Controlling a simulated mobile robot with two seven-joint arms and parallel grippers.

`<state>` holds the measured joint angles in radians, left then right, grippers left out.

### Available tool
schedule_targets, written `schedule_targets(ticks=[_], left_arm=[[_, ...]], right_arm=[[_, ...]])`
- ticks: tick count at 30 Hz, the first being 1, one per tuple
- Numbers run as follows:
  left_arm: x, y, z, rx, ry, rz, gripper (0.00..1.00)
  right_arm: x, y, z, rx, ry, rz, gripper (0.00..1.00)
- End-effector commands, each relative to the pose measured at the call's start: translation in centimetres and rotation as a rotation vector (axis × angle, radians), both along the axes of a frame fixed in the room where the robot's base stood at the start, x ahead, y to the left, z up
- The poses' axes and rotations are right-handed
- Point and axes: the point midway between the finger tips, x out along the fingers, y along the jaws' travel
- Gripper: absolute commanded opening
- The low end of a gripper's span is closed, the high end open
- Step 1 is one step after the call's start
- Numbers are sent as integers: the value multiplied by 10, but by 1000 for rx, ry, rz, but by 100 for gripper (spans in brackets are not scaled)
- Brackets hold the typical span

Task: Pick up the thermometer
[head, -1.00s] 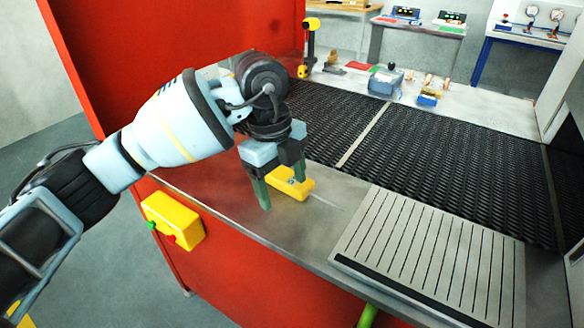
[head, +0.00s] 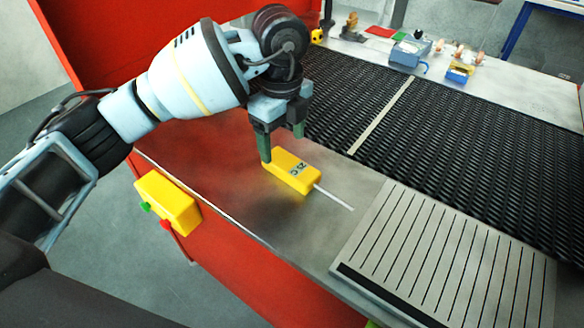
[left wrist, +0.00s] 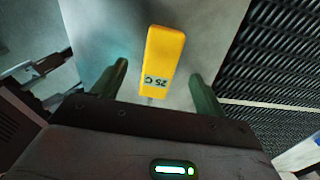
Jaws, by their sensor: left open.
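The thermometer (head: 291,172) is a yellow block with a small display and a thin pale probe. It lies on the bare metal ledge in front of the belt, its probe pointing to the lower right in the head view. My left gripper (head: 282,146) is open and empty, just above the thermometer's far end. The probe is mostly hidden there by the gripper body. My right gripper is not in view.
A slatted grey plate (head: 450,255) lies right of the thermometer on the ledge. The black mesh belt (head: 450,140) runs behind. A yellow button box (head: 167,203) is on the red front panel. Blue boxes (head: 408,52) and small items stand on the far ledge.

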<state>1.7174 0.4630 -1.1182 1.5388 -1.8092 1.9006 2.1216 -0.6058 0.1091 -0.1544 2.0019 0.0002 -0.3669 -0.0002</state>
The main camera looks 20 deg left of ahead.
Motion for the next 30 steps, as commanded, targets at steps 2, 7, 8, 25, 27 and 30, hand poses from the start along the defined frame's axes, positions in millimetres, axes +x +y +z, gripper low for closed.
schedule_targets(ticks=[2, 7, 8, 25, 27, 30], left_arm=[[0, 0, 0, -1, -2, 0, 73], [1, 1, -10, -1, -2, 1, 73], [1, 1, -14, -1, 0, 0, 73], [3, 1, -50, -2, -2, -1, 65], [3, 1, -50, -2, -2, -1, 56], [3, 1, -50, -2, -2, -2, 43]], right_arm=[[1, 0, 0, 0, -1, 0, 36], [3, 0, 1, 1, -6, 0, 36], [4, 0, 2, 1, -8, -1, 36], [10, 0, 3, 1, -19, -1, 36], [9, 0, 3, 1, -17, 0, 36], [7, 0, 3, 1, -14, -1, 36]])
